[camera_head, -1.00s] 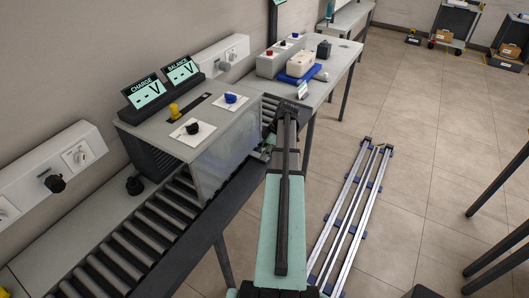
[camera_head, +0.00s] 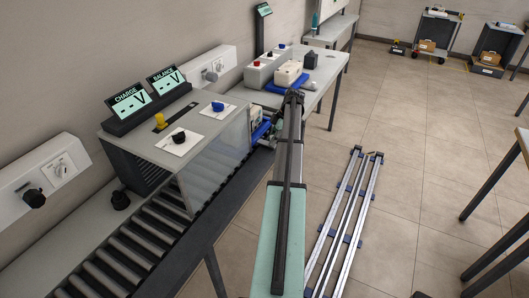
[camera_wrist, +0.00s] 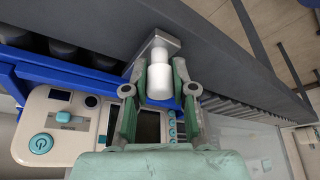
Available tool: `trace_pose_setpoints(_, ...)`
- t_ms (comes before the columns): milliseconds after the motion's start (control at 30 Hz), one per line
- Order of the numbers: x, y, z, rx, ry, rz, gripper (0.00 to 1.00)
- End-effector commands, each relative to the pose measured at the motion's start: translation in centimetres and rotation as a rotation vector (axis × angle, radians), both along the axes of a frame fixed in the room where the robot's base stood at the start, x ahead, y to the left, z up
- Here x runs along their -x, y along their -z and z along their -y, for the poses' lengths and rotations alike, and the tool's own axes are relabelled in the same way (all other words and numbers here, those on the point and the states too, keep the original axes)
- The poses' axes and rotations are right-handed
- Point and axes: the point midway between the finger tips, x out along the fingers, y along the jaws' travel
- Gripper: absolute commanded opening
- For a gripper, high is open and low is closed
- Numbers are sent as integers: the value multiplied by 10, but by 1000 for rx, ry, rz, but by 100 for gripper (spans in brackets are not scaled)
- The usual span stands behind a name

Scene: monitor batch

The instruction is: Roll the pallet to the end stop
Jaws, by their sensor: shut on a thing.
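My gripper (camera_wrist: 160,80) is shut on a white cylindrical handle (camera_wrist: 160,76) in the wrist view, one green finger on each side. The handle sits on a grey metal bracket at the edge of the blue pallet (camera_wrist: 75,78). A white device (camera_wrist: 36,122) with a dark screen and teal buttons rides on the pallet. In the head view the pallet (camera_head: 260,132) and device (camera_head: 256,116) show just past the far side of the grey station housing; my arm partly hides the gripper there. I cannot pick out the end stop.
The roller conveyor (camera_head: 150,238) runs along the wall and under the station housing (camera_head: 205,165), which carries CHARGE and BALANCE displays (camera_head: 150,90). A farther bench (camera_head: 325,68) holds boxes and a blue item. Metal rails (camera_head: 345,220) lie on the floor at right.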

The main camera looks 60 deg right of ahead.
Motion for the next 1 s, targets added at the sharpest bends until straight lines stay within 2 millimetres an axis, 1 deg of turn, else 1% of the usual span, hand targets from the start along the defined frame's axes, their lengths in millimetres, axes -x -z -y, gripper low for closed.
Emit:
trace_pose_setpoints(33, -4, 3, 22, 2, 1, -1, 0)
trace_pose_setpoints(100, -5, 3, 39, 2, 1, -1, 0)
trace_pose_setpoints(200, -7, 2, 62, 2, 2, -1, 0)
trace_pose_setpoints(300, -8, 2, 81, 2, 1, -1, 0)
trace_pose_setpoints(400, -9, 2, 95, 2, 1, -1, 0)
trace_pose_setpoints(500, -10, 2, 105, 0, 1, -1, 0)
trace_pose_setpoints(633, -10, 1, 113, 0, 1, -2, 0)
trace_pose_setpoints(1000, -10, 0, 117, 4, 2, 1, 0)
